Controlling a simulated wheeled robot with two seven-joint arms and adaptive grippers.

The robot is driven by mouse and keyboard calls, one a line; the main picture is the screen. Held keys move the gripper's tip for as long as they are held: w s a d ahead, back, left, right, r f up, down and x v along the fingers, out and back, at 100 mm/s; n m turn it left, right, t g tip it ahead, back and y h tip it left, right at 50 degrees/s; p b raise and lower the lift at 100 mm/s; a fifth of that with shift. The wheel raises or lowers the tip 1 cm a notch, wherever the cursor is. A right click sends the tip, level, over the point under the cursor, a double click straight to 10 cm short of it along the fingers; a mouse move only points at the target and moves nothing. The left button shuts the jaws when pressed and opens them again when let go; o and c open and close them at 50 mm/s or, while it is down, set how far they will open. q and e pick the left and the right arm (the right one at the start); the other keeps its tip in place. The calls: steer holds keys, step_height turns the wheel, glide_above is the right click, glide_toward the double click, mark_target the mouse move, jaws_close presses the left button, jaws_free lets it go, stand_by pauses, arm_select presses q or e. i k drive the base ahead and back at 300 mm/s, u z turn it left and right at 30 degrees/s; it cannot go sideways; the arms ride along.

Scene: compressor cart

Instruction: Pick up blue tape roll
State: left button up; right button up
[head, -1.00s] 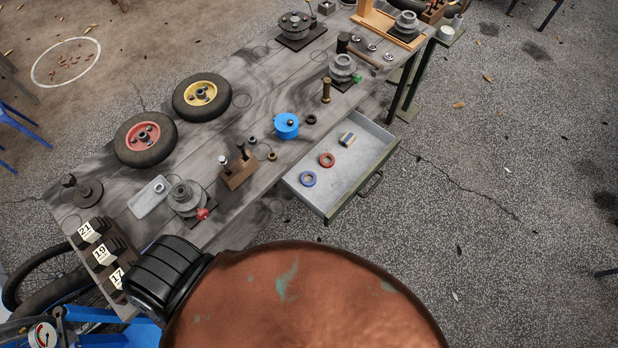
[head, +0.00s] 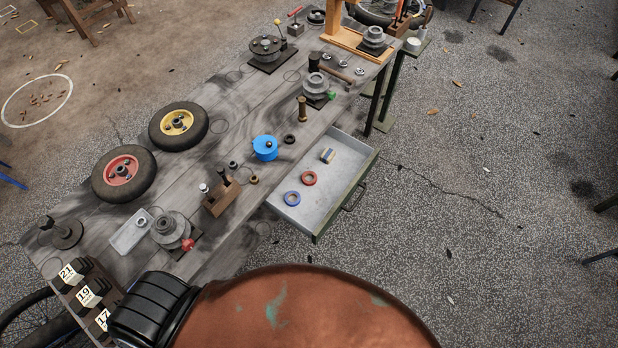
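A small blue and tan block (head: 327,155) lies deeper in the drawer. Neither of my grippers shows in the head view, so I cannot see their state.
The grey workbench (head: 232,225) holds a red-hubbed wheel (head: 123,172), a yellow-hubbed wheel (head: 178,125), a blue round container (head: 265,149) and several metal parts. A large copper-coloured rounded tank (head: 310,310) fills the bottom foreground. The floor right of the drawer is clear.

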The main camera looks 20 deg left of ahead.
mark_target(295, 203)
steer(key=u, duration=3.15)
steer(key=k, duration=0.9)
steer(key=z, duration=0.75)
